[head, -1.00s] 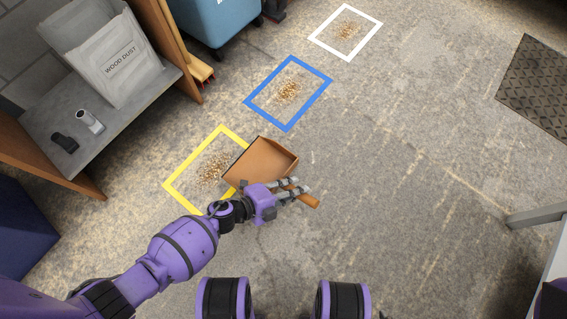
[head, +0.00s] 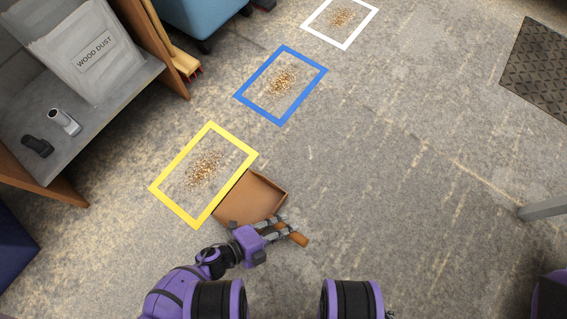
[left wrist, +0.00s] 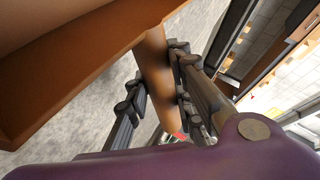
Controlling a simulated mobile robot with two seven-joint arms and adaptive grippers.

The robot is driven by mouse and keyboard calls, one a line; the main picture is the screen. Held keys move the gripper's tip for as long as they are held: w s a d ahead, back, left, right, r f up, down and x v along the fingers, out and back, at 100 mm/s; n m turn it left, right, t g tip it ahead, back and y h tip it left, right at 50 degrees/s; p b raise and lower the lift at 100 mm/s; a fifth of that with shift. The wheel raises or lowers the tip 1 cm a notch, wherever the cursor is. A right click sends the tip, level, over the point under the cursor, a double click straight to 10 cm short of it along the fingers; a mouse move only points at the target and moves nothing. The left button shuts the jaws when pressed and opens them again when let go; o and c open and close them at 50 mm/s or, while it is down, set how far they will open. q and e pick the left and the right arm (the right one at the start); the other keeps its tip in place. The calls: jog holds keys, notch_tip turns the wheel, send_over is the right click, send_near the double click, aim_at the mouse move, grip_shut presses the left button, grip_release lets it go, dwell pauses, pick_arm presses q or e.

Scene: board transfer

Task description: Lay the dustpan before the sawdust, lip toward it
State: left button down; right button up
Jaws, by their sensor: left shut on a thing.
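The brown dustpan (head: 250,199) is beside the lower right side of the yellow frame (head: 240,145), its wide side toward the sawdust (head: 204,168) inside that frame. My left gripper (head: 284,227) is shut on the dustpan's handle, whose end (head: 299,239) sticks out to the lower right. In the left wrist view the handle (left wrist: 156,82) passes between the fingers and the pan (left wrist: 75,70) fills the upper left. I cannot tell whether the pan touches the floor. My right gripper is not in view.
A blue frame (head: 313,90) and a white frame (head: 367,26) on the floor each hold sawdust. A shelf with a wood dust bag (head: 88,55) stands at the left, a brush (head: 187,65) beside it. The floor to the right is mostly clear.

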pick_arm(q)
jog(key=c, duration=1.5)
grip_release()
jog(key=shift+c, duration=0.2)
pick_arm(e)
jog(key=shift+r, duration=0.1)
pick_arm(q)
jog(key=p+v, duration=0.4)
jog(key=v, duration=0.8)
jog(key=shift+p, duration=0.35)
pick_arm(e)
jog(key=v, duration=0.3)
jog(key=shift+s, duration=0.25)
